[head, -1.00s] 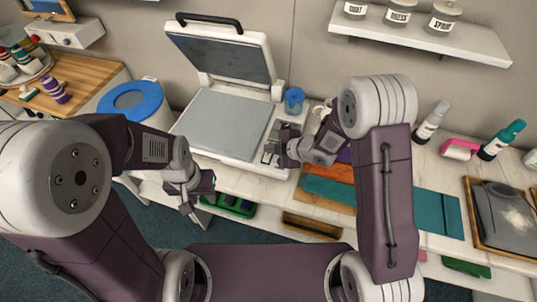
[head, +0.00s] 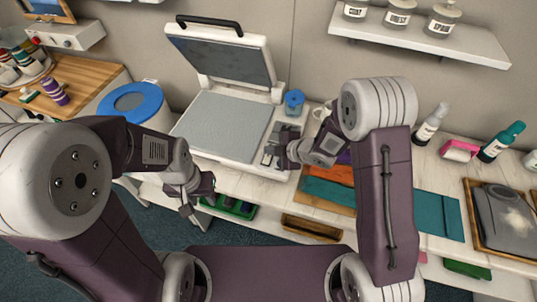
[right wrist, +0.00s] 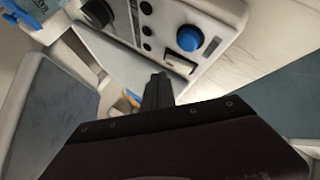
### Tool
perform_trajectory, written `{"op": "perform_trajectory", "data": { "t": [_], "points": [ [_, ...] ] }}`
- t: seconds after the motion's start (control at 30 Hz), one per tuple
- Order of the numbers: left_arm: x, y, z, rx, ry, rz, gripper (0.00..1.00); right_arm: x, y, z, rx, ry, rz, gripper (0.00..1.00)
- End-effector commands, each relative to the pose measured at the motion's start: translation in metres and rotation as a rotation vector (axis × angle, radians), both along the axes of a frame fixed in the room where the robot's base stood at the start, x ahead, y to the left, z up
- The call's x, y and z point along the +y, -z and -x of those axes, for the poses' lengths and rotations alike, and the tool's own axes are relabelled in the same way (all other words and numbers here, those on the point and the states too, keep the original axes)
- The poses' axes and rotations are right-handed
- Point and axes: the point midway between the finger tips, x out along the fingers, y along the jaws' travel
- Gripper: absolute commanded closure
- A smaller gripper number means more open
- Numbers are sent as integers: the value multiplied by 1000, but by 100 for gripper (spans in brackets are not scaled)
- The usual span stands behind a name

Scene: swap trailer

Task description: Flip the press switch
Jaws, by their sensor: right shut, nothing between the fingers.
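The press (head: 205,152) stands on the white counter with its lid (head: 222,58) raised and its grey plate bare. In the right wrist view its control panel (right wrist: 222,20) carries a blue knob (right wrist: 190,38), a black dial and a pale rocker switch (right wrist: 180,63) in a dark frame. My right gripper (head: 270,152) is over the panel side of the press. In the right wrist view, the shut, empty fingers (right wrist: 158,88) are close to the switch; I cannot tell whether they touch it. My left gripper (head: 196,200) hangs in front of the counter, away from the press; its jaw opening is unclear.
A blue cup (head: 294,99) stands behind the panel side of the press. A blue-rimmed bin (head: 137,92) is to the left. Orange and teal sheets (head: 437,213) lie right of the press. Bottles and a framed tray (head: 478,228) occupy the counter's right side.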

Motion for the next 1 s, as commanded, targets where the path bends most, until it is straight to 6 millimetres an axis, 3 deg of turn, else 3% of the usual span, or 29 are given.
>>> {"op": "perform_trajectory", "data": {
  "t": [0.7, 1.0],
  "points": [
    [0, 0, 0, 0, 0, 0, 64, 0, 0, 0, 0, 0, 0, 100],
    [0, 9, 0, 0, 0, 0, 64, 0, 9, -1, 0, 0, 0, 100]
  ]
}}
